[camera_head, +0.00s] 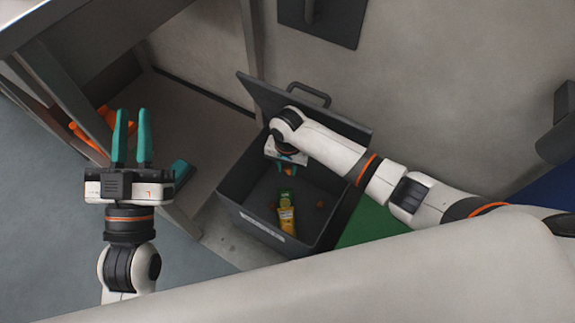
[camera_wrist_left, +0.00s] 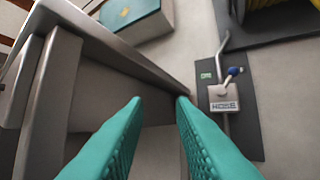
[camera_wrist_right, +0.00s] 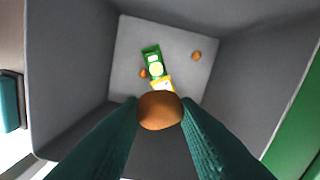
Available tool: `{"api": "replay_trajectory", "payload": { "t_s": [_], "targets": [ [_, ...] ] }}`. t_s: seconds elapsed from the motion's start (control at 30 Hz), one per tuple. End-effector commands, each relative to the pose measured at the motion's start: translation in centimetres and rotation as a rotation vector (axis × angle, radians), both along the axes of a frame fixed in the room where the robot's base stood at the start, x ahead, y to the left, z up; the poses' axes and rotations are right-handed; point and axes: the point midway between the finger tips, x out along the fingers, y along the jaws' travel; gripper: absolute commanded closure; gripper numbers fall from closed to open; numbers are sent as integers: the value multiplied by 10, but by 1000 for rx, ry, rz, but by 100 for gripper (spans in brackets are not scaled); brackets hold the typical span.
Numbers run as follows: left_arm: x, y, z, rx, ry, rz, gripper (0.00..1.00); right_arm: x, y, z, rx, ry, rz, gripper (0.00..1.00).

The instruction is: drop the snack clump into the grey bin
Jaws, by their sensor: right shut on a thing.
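The snack clump (camera_wrist_right: 160,110) is a rounded orange-brown lump between the teal fingers of my right gripper (camera_head: 287,170). My right gripper is shut on it and points down inside the opening of the grey bin (camera_head: 243,207). In the head view my wrist hides most of the clump. The right wrist view shows the bin floor below it, with clear space between. The bin's lid (camera_head: 330,120) stands open at the back. My left gripper (camera_head: 131,125) is open and empty, left of the bin, with its fingers apart in the left wrist view.
In the bin lie a green packet (camera_head: 286,197), a yellow packet (camera_head: 287,220) and small orange-brown pieces (camera_wrist_right: 196,56). A grey metal frame (camera_head: 250,50) stands left of the bin. A green surface (camera_head: 378,228) adjoins the bin's right side.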

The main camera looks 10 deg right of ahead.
Motion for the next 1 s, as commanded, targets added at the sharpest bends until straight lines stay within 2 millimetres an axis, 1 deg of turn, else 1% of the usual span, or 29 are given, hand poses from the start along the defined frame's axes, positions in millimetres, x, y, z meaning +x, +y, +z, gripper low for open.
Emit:
{"api": "replay_trajectory", "payload": {
  "t_s": [0.03,0.07,0.1,0.2,0.47,0.6,0.77,0.9,1.0],
  "targets": [
    [0,0,0,0,0,0,77,0,0,0,0,0,0,92],
    [0,0,0,0,1,0,77,0,0,0,0,0,0,68],
    [0,0,0,0,1,0,77,0,0,0,0,0,0,62],
    [0,0,0,0,1,0,77,0,0,0,0,0,0,46],
    [0,0,0,1,3,0,77,0,0,0,0,0,0,46],
    [3,0,-3,9,35,2,77,0,0,4,1,-1,0,46],
    [10,2,-23,49,176,11,77,0,0,18,1,-1,1,46],
    [14,5,-48,95,346,21,77,0,0,32,1,-2,0,46],
    [14,8,-68,126,470,27,77,0,0,43,1,-1,0,46]
  ]
}}
